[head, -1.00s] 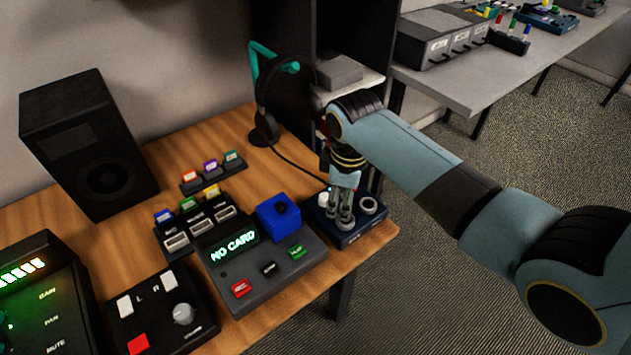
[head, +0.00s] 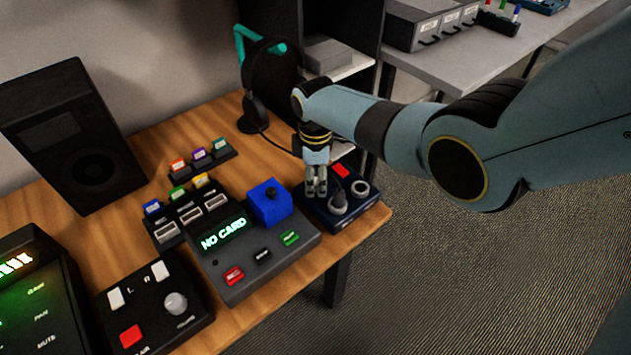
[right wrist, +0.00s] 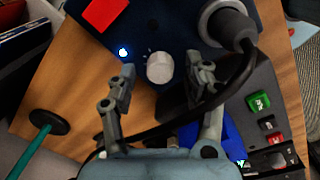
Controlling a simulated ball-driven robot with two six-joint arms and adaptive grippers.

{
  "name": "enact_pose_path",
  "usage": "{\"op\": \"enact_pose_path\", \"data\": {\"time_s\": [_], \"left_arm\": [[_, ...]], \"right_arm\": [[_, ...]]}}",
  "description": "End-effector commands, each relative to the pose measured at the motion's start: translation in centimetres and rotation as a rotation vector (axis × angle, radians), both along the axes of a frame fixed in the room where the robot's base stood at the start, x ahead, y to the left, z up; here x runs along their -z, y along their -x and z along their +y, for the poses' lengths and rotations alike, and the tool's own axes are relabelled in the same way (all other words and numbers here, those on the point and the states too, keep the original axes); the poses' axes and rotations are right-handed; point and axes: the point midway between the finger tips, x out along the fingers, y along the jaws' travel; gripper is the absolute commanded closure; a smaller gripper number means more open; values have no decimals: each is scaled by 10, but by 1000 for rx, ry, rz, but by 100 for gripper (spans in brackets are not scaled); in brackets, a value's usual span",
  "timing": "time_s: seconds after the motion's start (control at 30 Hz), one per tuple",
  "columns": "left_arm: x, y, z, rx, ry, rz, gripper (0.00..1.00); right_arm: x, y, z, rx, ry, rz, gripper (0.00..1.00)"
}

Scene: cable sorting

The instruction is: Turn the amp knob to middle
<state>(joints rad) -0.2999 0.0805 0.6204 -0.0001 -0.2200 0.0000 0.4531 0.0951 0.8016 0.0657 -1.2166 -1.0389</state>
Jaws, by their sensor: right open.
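The amp (head: 345,227) is a dark blue box at the right front corner of the wooden table. In the right wrist view, its pale silver knob (right wrist: 160,67) shows between my open right fingers, with a gap on each side. In the head view my right gripper (head: 317,193) points down over the amp's left part and hides the knob. A black plug (right wrist: 228,25) sits in a jack beside the knob. A blue light (right wrist: 123,52) and red button (right wrist: 104,12) are on the amp's face. My left gripper is out of view.
A black cable passes close to my right fingers in the wrist view. A card console (head: 232,278) with a blue block (head: 270,207) stands left of the amp. Headphones on a stand (head: 262,85) are behind. The table's right edge is close to the amp.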

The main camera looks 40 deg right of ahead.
Motion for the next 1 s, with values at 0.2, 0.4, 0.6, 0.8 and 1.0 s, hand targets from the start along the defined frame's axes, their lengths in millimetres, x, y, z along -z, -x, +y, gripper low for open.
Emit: {"op": "enact_pose_path", "data": {"time_s": [0.2, 0.4, 0.6, 0.8, 1.0], "left_arm": [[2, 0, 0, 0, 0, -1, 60], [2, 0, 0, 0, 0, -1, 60], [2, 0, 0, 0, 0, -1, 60], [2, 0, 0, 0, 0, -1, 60], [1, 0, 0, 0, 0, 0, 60]], "right_arm": [[6, 0, 0, 0, 0, 0, 49], [5, 0, 0, 0, 0, 0, 57], [5, 0, 0, 0, 0, 0, 83], [5, 0, 0, 1, 0, 0, 100], [5, 0, 0, 21, 0, 0, 100]]}}
